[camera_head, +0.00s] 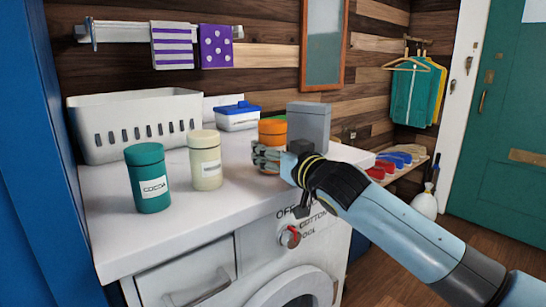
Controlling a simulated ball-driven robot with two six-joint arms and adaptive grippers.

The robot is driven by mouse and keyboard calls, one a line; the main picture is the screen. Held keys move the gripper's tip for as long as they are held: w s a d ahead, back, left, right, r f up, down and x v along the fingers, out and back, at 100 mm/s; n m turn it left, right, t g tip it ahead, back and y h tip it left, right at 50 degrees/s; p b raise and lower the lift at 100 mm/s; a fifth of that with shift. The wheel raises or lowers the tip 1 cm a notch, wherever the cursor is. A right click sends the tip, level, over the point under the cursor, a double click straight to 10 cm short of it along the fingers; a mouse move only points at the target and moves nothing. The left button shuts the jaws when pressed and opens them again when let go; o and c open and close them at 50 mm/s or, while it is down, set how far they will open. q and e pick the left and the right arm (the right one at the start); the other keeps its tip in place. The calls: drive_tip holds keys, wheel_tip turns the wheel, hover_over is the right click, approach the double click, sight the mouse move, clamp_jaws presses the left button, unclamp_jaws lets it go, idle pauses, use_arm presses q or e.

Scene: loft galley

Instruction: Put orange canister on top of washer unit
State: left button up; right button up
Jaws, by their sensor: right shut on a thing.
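The orange canister (271,130) stands upright on the white top of the washer unit (232,205), towards its right end. My right arm reaches in from the lower right. My left gripper is not in view.
A teal cocoa canister (149,178) and a cream canister (205,160) stand left of the gripper. A white basket (135,127), a blue-lidded box (237,117) and a grey box (309,123) stand behind. The washer top's front is clear.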

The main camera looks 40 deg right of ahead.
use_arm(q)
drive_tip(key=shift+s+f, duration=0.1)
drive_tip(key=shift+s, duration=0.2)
use_arm(e)
drive_tip(key=shift+f, duration=0.25)
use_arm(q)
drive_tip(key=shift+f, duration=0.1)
use_arm(e)
drive_tip(key=shift+f, duration=0.1)
drive_tip(key=o, duration=1.4)
drive_tip(key=shift+c, duration=0.2)
drive_tip(key=shift+s, duration=0.3)
use_arm(q)
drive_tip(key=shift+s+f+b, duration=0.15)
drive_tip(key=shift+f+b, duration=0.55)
drive_tip(key=shift+b, duration=0.05)
use_arm(e)
drive_tip(key=s+a, duration=0.1)
drive_tip(key=s, duration=1)
drive_tip(key=shift+s, duration=0.2)
